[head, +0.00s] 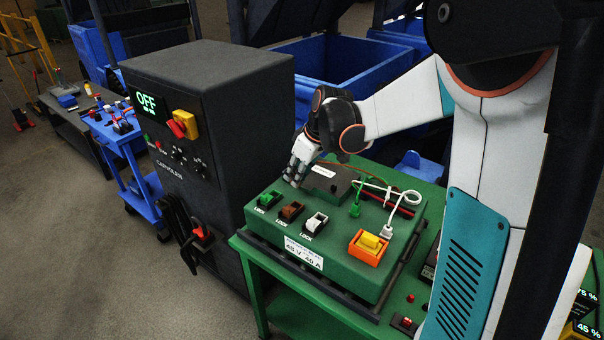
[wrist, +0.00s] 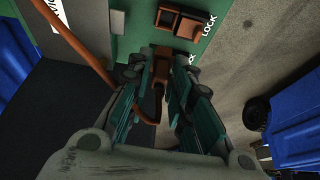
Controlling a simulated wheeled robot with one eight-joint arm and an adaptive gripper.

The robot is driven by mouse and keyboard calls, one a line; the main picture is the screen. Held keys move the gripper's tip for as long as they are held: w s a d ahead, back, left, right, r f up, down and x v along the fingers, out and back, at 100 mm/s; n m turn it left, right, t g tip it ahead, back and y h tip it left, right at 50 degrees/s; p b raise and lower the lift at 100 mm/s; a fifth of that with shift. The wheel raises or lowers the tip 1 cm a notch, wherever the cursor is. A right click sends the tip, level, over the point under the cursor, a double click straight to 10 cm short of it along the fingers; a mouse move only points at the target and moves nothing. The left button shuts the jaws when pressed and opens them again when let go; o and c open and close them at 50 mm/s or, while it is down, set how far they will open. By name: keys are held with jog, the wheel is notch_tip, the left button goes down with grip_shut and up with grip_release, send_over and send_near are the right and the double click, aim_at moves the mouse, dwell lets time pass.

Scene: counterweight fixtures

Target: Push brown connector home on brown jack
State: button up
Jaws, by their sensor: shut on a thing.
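My gripper (head: 297,175) is over the far left part of the green box (head: 330,238), behind the lock switches. In the wrist view my gripper (wrist: 162,72) is shut on the brown connector (wrist: 161,58), whose brown cable (wrist: 76,42) loops between the fingers. The connector's front end is at the green face. I cannot tell whether it is fully seated. The brown jack is hidden by the connector and fingers. The brown lock switch (head: 291,211) is on the box top, and also shows just beyond the fingertips in the wrist view (wrist: 180,22).
Green (head: 268,200) and white (head: 316,222) lock switches flank the brown one. A green plug (head: 355,208) and white plug (head: 387,232) stand at the right, near an orange-framed yellow switch (head: 369,244). A dark cabinet (head: 215,130) reading OFF stands close at left.

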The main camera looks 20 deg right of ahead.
jog(key=shift+f, duration=0.1)
jog(key=shift+f+b, duration=2.1)
jog(key=shift+f, duration=0.85)
jog(key=shift+f+b, duration=0.55)
jog(key=shift+f, duration=0.25)
jog(key=shift+s+f, duration=0.1)
jog(key=shift+f, duration=0.25)
jog(key=o, duration=0.8)
jog(key=shift+r, duration=0.1)
